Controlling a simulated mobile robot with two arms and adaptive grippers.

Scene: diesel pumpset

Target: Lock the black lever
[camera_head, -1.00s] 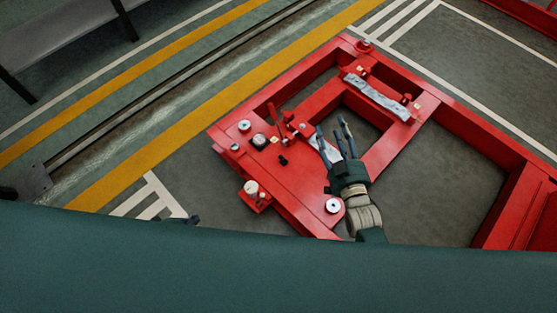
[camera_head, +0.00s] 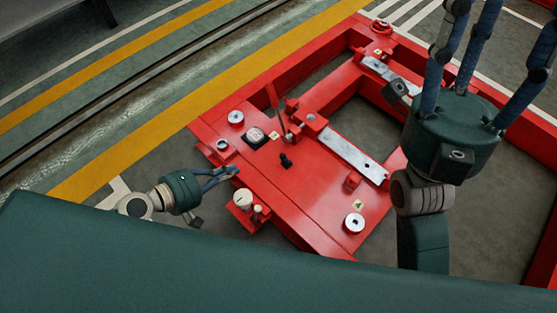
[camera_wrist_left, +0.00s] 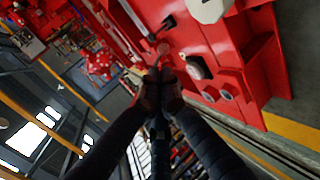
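The black lever (camera_head: 285,160) is a small black handle standing on the red deck of the pumpset frame (camera_head: 310,205), left of a long silver plate (camera_head: 345,152). My left gripper (camera_head: 236,171) is at the deck's left edge, to the left of the black lever and apart from it. In the left wrist view its fingers (camera_wrist_left: 160,76) come together at the tips, with no held object visible. My right gripper (camera_head: 490,30) is large and close to the head camera at the upper right, its fingers spread wide and empty. Neither gripper touches the black lever.
A white knob (camera_head: 243,198) on a side bracket is just below my left gripper.

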